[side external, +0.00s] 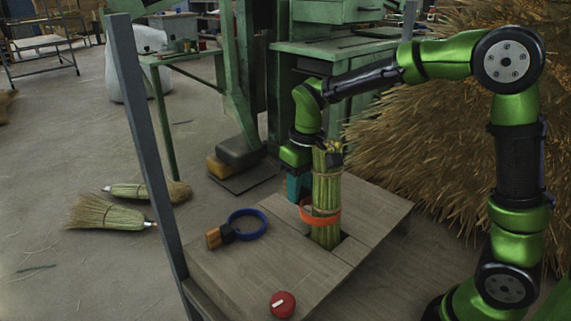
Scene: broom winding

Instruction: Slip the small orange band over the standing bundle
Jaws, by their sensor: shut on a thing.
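The bundle (326,188) of green-yellow straw stands upright in a dark opening in the wooden table. Thin ties wrap it, and a dark piece shows near its top. The small orange band (322,218) is low on the bundle, crossing its front and sticking out on the left. It looks to be around the bundle, but its back is hidden. My gripper (298,197) points down just left of the bundle, its teal fingers shut on the band's left side. The fingertips are small, and the exact contact is hard to see.
A blue ring (263,230) with a black and wooden block (214,238) lies left on the tabletop (235,275). A red round knob (283,304) sits at the front. A grey post (145,140) rises at the table's left. Straw is heaped behind at right.

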